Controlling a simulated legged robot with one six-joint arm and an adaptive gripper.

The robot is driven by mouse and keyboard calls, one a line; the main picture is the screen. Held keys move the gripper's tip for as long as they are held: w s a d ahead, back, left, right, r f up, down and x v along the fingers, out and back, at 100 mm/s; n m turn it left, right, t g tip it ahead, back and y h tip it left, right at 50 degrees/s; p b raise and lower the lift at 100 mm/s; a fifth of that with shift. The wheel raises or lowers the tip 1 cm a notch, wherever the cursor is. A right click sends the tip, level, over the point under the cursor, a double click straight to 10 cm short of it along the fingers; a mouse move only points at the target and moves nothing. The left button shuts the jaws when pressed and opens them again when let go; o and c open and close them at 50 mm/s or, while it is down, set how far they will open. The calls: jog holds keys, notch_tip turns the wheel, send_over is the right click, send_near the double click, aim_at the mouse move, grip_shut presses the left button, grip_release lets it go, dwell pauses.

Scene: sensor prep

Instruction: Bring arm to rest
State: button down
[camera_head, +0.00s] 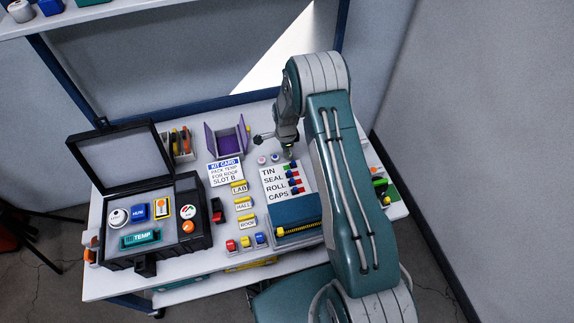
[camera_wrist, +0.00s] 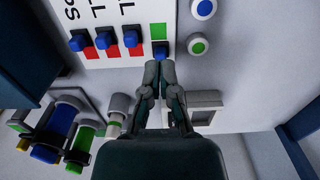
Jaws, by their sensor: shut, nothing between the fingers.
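My gripper (camera_head: 288,153) is over the back of the white bench, beside the top of the label board. In the wrist view its two dark fingertips (camera_wrist: 160,68) are together with nothing between them. They appear just in front of a blue switch (camera_wrist: 162,50) under a green patch; I cannot tell whether they touch it. My green and grey arm is raised and bent over the right part of the bench, hiding some of it. The label board (camera_head: 273,178) reads TIN, SEAL, ROLL, CAPS, with a coloured switch beside each word.
An open black case (camera_head: 150,255) with a TEMP module stands at left on the bench (camera_head: 110,287). A kit card (camera_head: 224,173), a purple open box (camera_head: 211,141) and a teal box (camera_head: 297,212) are nearby. A shelf (camera_head: 100,12) hangs at upper left. A wall stands at right.

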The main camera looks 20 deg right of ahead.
jog(key=shift+r, duration=0.1)
dwell(0.4)
jog(key=s+a+r+n+t, duration=0.1)
jog(key=s+r+n, duration=0.3)
jog(key=r, duration=1.1)
jog(key=s+r+n+t, duration=0.2)
jog(key=s+r+n, duration=0.2)
jog(key=r, duration=1.1)
jog(key=s+r+n+t, duration=0.1)
jog(key=s+r+n, duration=0.2)
jog(key=s, duration=0.5)
jog(key=s+a+r+n, duration=0.1)
jog(key=s+r+n, duration=0.2)
jog(key=s, duration=0.5)
jog(key=s+r+n+t, duration=0.1)
jog(key=s+r+n, duration=0.3)
jog(key=s, duration=0.4)
jog(key=shift+a+r+t, duration=0.15)
jog(key=shift+r+t, duration=0.15)
jog(key=shift+r, duration=0.5)
jog(key=shift+s, duration=0.1)
